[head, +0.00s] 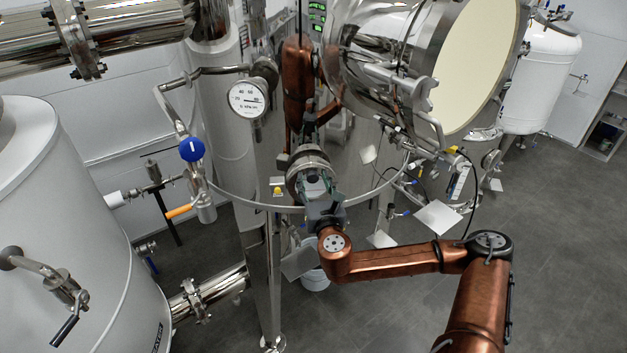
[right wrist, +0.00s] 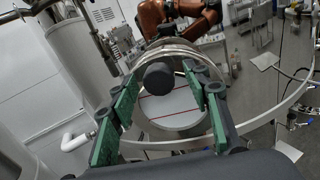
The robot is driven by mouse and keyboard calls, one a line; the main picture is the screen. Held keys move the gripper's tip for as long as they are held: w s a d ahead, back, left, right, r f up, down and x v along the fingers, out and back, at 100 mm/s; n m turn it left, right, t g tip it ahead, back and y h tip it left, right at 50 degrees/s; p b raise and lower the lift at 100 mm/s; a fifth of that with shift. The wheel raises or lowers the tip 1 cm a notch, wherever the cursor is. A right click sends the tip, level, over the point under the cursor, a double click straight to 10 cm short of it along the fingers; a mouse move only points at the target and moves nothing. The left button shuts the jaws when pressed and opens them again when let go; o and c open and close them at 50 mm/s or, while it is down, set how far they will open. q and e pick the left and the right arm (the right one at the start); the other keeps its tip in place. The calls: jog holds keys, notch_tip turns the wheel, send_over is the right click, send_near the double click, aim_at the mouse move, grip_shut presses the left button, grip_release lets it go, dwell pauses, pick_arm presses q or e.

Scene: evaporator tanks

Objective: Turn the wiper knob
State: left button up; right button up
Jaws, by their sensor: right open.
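The wiper knob (right wrist: 159,78) is a round black knob in front of a round sight glass (right wrist: 172,108) in a metal ring, in the right wrist view. My right gripper (right wrist: 162,92) is open, with its green-padded fingers on either side of the knob in the picture. I cannot tell how far the knob is from the fingertips, and no contact shows. In the head view my right gripper (head: 315,187) points at the sight glass flange (head: 308,160) on the shiny tank and hides the knob. My left gripper is not in view.
A pressure gauge (head: 247,98), a blue ball knob (head: 192,150) and an orange-handled valve (head: 179,211) are left of the sight glass. A white tank (head: 65,210) stands at left. An open round hatch (head: 480,65) is at upper right. Grey floor is clear at right.

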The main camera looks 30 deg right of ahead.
jog(key=shift+c, duration=0.4)
jog(key=c, duration=1.1)
